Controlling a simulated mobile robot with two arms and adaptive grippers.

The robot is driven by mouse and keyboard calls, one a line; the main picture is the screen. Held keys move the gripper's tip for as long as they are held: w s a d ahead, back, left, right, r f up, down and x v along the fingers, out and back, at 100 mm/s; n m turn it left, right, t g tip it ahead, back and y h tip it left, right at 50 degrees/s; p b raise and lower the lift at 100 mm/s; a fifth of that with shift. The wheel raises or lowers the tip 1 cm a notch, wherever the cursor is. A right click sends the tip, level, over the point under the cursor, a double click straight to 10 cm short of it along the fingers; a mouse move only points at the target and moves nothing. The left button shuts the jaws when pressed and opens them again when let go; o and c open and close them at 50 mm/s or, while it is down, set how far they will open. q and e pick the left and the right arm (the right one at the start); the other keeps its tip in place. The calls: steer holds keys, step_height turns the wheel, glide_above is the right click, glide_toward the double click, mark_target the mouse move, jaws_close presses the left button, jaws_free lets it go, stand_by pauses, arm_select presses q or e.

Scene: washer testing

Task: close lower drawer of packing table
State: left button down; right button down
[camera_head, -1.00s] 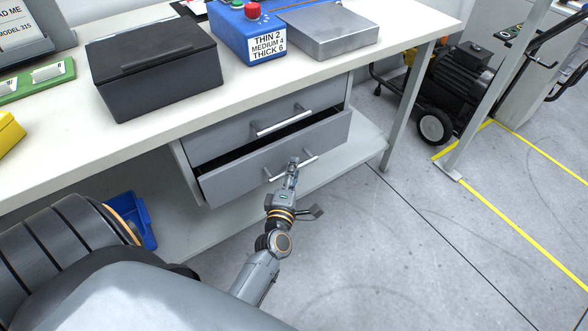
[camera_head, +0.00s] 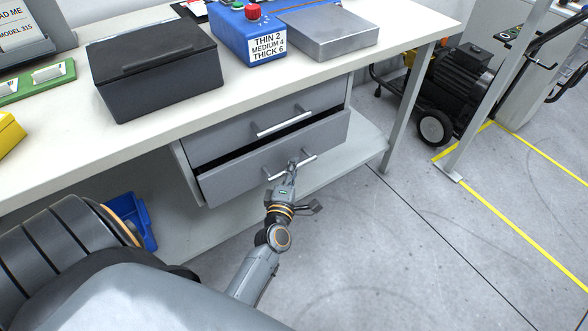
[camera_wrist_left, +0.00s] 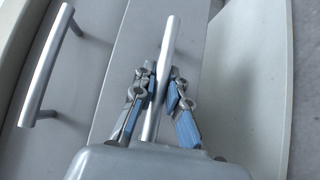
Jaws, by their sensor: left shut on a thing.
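The lower drawer (camera_head: 240,168) of the packing table is a grey front under the tabletop, pulled out a little, with a dark gap along its top edge. Its bar handle (camera_head: 305,159) is silver. My left gripper (camera_head: 292,166) is at this handle. In the left wrist view the fingers of the left gripper (camera_wrist_left: 163,95) are closed around the lower handle (camera_wrist_left: 168,55), one on each side. The upper drawer (camera_head: 232,133) looks shut, and its handle (camera_head: 284,123) is free; this handle also shows in the left wrist view (camera_wrist_left: 45,68). My right gripper is not in view.
On the tabletop (camera_head: 170,130) stand a black box (camera_head: 155,75), a blue control box (camera_head: 245,30) and a metal block (camera_head: 328,35). A blue bin (camera_head: 130,215) is below at the left. A table leg (camera_head: 408,105) stands right of the drawers.

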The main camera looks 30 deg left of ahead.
arm_select(q)
steer(key=a, duration=0.1)
steer(key=w+a, duration=0.1)
steer(key=a, duration=0.1)
steer(key=shift+w, duration=0.1)
steer(key=shift+w+a, duration=0.15)
steer(key=shift+a, duration=0.15)
steer(key=c, duration=1.3)
jaws_free()
steer(key=shift+c, duration=0.2)
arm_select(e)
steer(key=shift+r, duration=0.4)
arm_select(q)
glide_toward(285, 157)
steer(key=v, duration=0.2)
steer(key=shift+s+d, duration=0.1)
steer(key=shift+s, duration=0.2)
